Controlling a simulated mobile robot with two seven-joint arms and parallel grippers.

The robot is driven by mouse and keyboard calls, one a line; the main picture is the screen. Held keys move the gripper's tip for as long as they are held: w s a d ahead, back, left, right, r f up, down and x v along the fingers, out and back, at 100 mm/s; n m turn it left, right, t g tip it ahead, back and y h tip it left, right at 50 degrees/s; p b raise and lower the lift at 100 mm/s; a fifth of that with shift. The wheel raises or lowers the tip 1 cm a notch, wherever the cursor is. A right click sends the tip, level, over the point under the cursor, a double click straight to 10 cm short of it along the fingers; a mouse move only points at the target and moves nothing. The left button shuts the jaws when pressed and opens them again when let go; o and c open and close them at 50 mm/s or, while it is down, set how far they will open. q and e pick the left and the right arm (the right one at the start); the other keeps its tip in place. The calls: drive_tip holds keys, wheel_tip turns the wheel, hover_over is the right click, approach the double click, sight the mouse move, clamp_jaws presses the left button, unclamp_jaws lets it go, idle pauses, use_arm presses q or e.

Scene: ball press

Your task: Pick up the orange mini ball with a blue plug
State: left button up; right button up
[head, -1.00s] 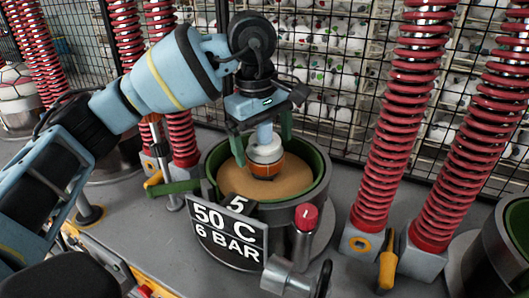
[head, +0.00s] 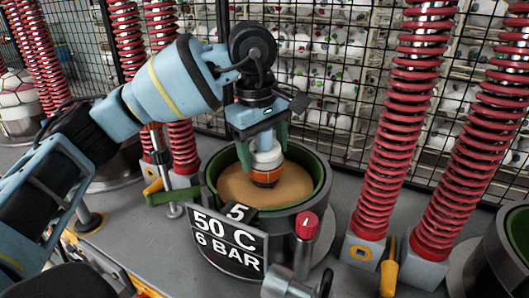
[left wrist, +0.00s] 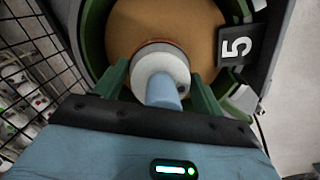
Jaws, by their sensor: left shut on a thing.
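The orange mini ball (head: 267,178) is in the green-lined round press pot (head: 322,188), at its tan inner surface (head: 235,186). It has a white upper part (head: 267,158) and a blue plug (head: 264,140) on top. My left gripper (head: 265,150) is above the pot, pointing down, with its green fingers shut on the ball's white upper part around the plug. In the left wrist view, the white part (left wrist: 150,65) and blue plug (left wrist: 163,92) sit between the fingers (left wrist: 160,75), and most of the orange is hidden. My right gripper is not in view.
A "50 C 6 BAR" sign (head: 228,242) and a red-topped post (head: 307,225) stand at the pot's front. Tall red springs (head: 400,130) rise at right. A wire-mesh fence (head: 335,80) is behind, with shelves of white balls. A green handle (head: 172,194) sticks out left.

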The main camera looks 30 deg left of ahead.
sight(265, 132)
use_arm(q)
drive_tip(key=shift+r, duration=0.65)
wheel_tip(265, 132, up, 2)
drive_tip(key=shift+r, duration=0.1)
drive_tip(key=s+a+r, duration=0.1)
drive_tip(key=s+a, duration=0.1)
drive_tip(key=s, duration=1.3)
drive_tip(key=shift+s+a+r+b, duration=0.15)
drive_tip(key=shift+s+a+b, duration=0.25)
